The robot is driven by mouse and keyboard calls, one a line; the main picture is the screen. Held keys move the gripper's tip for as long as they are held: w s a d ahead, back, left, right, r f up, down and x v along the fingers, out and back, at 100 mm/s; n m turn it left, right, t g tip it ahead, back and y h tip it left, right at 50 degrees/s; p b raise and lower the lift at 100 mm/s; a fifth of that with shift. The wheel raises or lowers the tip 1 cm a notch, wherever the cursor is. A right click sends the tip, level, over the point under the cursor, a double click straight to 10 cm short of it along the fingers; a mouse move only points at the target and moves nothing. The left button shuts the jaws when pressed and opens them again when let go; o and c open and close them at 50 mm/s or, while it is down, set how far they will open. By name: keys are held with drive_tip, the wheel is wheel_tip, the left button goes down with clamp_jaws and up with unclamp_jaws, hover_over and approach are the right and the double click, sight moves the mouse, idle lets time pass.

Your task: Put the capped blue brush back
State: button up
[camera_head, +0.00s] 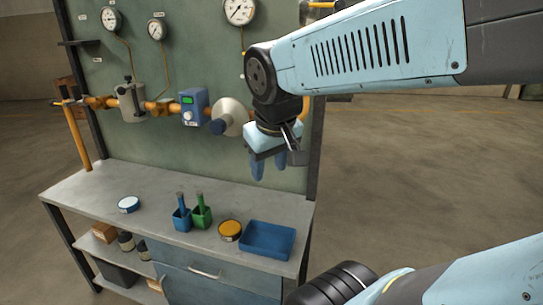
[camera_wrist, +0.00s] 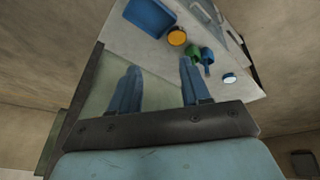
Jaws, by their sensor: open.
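A blue brush (camera_head: 180,197) stands upright in a small blue pot (camera_head: 182,220) on the workbench; I cannot make out a cap. Beside it on the right, a green brush (camera_head: 199,198) stands in a green pot (camera_head: 202,218). In the wrist view the green pot (camera_wrist: 193,53) and the darker blue pot (camera_wrist: 207,56) show small beyond my fingers. My gripper (camera_head: 269,171) is open and empty, pointing down above the bench's right end, well clear of the pots. Its two blue fingers (camera_wrist: 160,65) stand apart in the wrist view.
A white-topped tin (camera_head: 128,203) lies left of the pots. A yellow-topped tin (camera_head: 230,228) and an empty-looking blue tray (camera_head: 267,239) are to the right. A panel with gauges (camera_head: 240,11), a valve (camera_head: 231,116) and pipes rises behind the bench. The bench's left front is clear.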

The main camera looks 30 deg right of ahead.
drive_tip(key=shift+s+r+m+t+y, duration=0.3)
drive_tip(key=shift+r+t, duration=0.1)
drive_tip(key=shift+r, duration=0.2)
drive_tip(key=shift+s+r+m+t+y, duration=0.2)
drive_tip(key=shift+r+m+t, duration=0.15)
drive_tip(key=shift+r, duration=0.2)
idle(0.4)
